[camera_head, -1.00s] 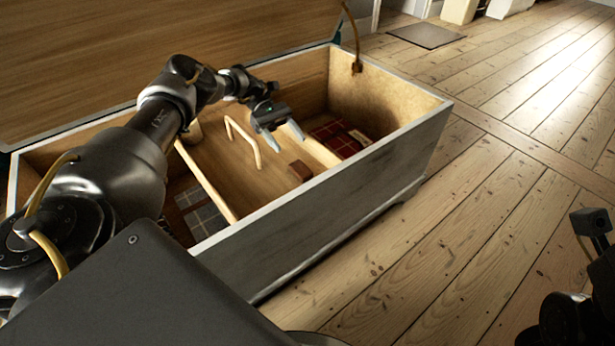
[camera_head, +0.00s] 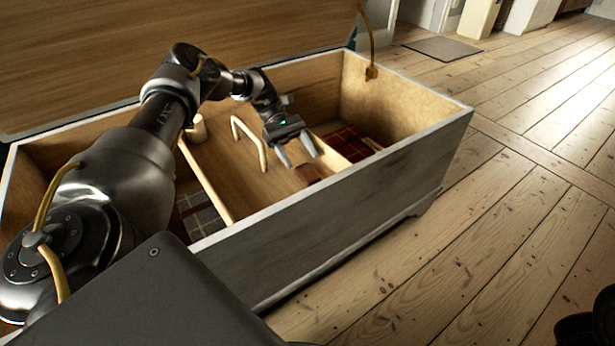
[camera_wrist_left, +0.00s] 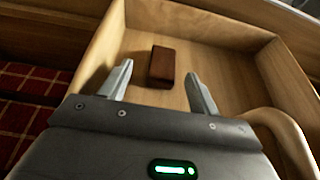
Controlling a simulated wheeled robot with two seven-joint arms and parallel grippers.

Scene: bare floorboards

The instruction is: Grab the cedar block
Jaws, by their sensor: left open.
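The cedar block (camera_head: 308,174) is a small reddish-brown block inside the open wooden chest (camera_head: 345,198). It lies in the tray (camera_head: 225,168) with the arched handle, near the front wall of the chest. In the left wrist view the cedar block (camera_wrist_left: 162,66) lies on the tray floor, beyond the fingertips and between their lines. My left gripper (camera_head: 298,160) is open and empty above the tray, close to the block. Its two fingers (camera_wrist_left: 158,78) also show in the left wrist view.
The arched wooden handle (camera_head: 250,140) stands beside my left gripper. The chest lid (camera_head: 150,50) is open at the back. Red plaid cloth (camera_head: 345,143) lies in the right compartment. A pale cylinder (camera_head: 197,130) stands behind my left arm.

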